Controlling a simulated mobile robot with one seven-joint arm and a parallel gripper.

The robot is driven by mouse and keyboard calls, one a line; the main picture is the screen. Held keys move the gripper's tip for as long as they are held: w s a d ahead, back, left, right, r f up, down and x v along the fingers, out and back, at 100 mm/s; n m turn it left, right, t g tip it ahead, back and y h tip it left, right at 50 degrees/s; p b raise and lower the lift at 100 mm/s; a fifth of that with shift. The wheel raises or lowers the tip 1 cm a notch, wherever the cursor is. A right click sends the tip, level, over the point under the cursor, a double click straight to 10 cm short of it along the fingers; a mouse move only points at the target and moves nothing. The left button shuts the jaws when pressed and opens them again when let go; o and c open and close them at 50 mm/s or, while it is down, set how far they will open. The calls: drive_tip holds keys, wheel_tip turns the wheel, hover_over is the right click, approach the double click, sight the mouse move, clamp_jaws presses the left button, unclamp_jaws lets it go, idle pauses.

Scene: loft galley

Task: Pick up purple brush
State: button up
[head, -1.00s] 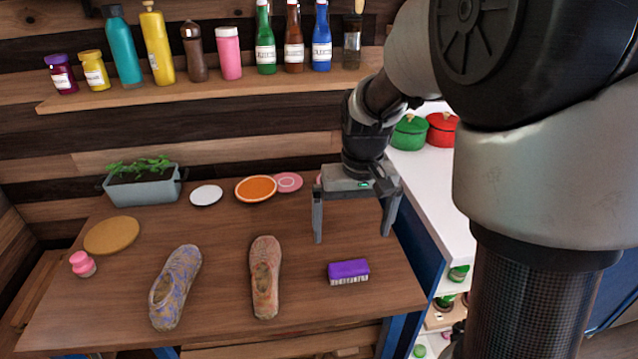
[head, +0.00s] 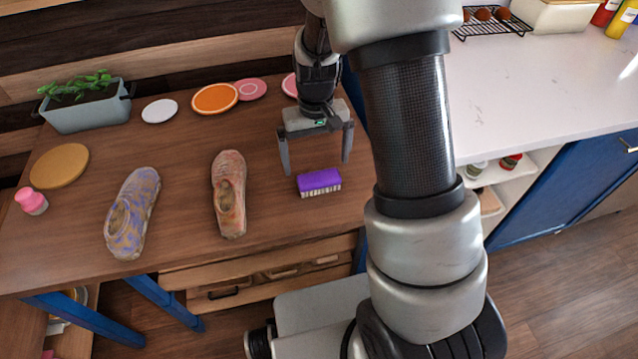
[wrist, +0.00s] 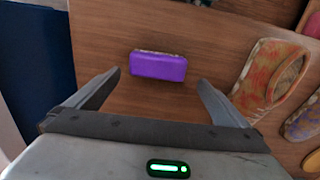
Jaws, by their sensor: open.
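The purple brush (head: 319,180) lies on the wooden table near its right front part, purple back up and pale bristles along its front side. In the wrist view the brush (wrist: 158,66) shows beyond the fingertips, roughly centred between them. My gripper (head: 317,168) is open and empty, pointing down above the table just behind the brush in the head view. Its two fingers also show in the wrist view (wrist: 160,80), spread wider than the brush is long. Nothing touches the brush.
An orange-red shoe (head: 229,194) lies left of the brush, and a blue-patterned shoe (head: 132,213) lies farther left. Plates, including an orange one (head: 215,98), and a planter (head: 88,106) stand at the back. A white counter (head: 540,85) is at the right.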

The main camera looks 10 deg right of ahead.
sight(319, 176)
drive_tip(key=shift+f, duration=0.8)
drive_tip(key=f, duration=0.2)
drive_tip(key=f+b, duration=0.1)
drive_tip(key=f, duration=0.1)
drive_tip(key=shift+s+d+f, duration=0.1)
drive_tip(key=shift+s+d, duration=0.15)
drive_tip(key=shift+s, duration=0.1)
drive_tip(key=shift+f, duration=0.5)
drive_tip(key=c, duration=1)
drive_tip(key=shift+r, duration=0.1)
wheel_tip(319, 176, up, 10)
drive_tip(key=shift+f+p, duration=0.1)
drive_tip(key=shift+p, duration=0.75)
